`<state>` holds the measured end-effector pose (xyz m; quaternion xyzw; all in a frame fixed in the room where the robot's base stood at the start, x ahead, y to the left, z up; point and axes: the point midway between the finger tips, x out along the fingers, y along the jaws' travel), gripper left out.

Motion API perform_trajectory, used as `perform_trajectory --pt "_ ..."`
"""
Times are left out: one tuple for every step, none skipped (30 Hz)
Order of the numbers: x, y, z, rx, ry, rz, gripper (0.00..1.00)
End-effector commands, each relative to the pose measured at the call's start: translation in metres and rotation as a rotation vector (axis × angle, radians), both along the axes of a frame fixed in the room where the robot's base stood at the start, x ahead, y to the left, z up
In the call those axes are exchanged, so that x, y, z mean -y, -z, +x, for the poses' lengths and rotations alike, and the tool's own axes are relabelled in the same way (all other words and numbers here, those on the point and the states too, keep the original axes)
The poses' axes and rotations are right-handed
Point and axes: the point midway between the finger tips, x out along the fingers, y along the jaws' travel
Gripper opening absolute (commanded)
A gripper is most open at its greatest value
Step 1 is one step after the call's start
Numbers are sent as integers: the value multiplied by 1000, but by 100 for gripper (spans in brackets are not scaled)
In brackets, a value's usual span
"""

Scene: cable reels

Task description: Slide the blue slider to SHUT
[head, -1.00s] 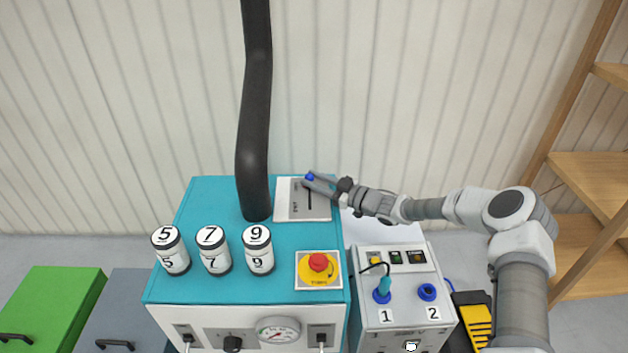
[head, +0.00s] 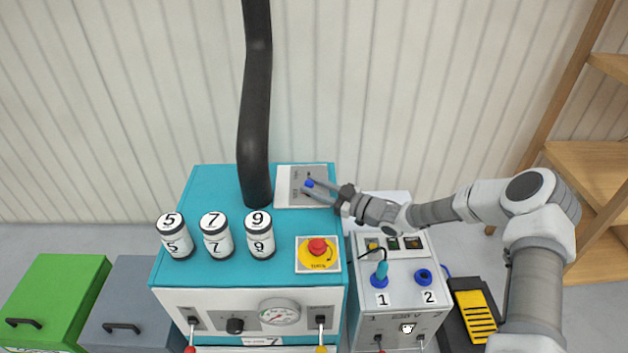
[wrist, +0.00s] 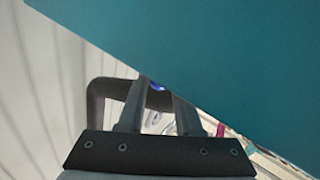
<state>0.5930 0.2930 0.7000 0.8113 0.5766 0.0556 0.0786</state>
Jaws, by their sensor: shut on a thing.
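The blue slider (head: 309,183) is a small blue knob on a light grey plate (head: 284,201) at the back right of the teal cabinet top. A short dark piece of its slot shows behind it. Small labels stand left of the slot, too small to read surely. My gripper (head: 312,187) reaches in from the right, and its fingers are shut on the knob. In the wrist view, a bit of blue (wrist: 157,86) shows between the fingers; the plate and labels cannot be made out there.
A thick black pipe (head: 254,110) rises just left of the plate. Three numbered jars (head: 217,238) and a red stop button (head: 317,246) stand nearer the front. A grey box (head: 400,300) with blue sockets stands to the right, below my arm. The wall is close behind.

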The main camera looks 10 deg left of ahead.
Motion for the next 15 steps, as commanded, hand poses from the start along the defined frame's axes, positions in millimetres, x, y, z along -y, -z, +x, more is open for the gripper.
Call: perform_trajectory --pt "0 -1 -1 1 -1 0 0" --pt "0 -1 -2 2 -1 0 0" --pt "0 -1 -3 2 -1 1 0" --pt "1 -1 -3 2 -1 1 0" --pt "1 -1 -3 2 -1 1 0" --pt "1 -1 -4 2 -1 1 0" --pt "1 0 -4 1 -2 1 0" --pt "1 0 -4 1 -2 1 0" --pt "1 0 -4 1 -3 1 0" --pt "1 0 -4 0 -3 1 0" --pt "1 0 -5 0 -4 1 0" --pt "1 0 -5 0 -4 1 0" --pt "1 0 -5 0 -4 1 0" --pt "1 0 -5 0 -5 1 39" --pt "0 0 -5 0 -5 1 46"
